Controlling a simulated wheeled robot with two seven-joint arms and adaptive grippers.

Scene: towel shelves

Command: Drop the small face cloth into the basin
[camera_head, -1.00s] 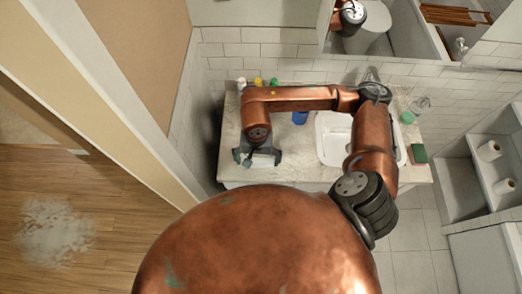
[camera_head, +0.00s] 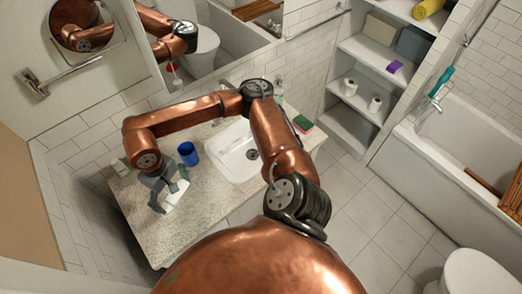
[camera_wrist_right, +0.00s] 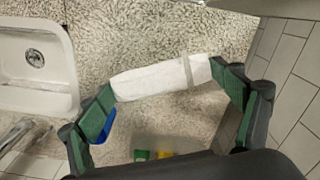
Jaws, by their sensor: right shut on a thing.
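A small white rolled cloth (camera_wrist_right: 160,79) with a grey band lies between the fingers of my right gripper (camera_wrist_right: 168,98) in the wrist view. The fingers are shut on its two ends. In the head view my right gripper (camera_head: 168,193) is over the left end of the counter, with the white cloth (camera_head: 176,195) showing at its fingers. The gap between cloth and counter is hard to judge. The white basin (camera_head: 240,164) is set in the counter to the right of the gripper; it also shows at the left of the wrist view (camera_wrist_right: 38,96). My left gripper is not in view.
A blue cup (camera_head: 188,153) stands on the counter (camera_head: 205,215) between gripper and basin. Shelves (camera_head: 345,120) with paper rolls and towels, and a bathtub (camera_head: 455,160), are at the right. Clear tiled floor (camera_head: 365,215) lies in front.

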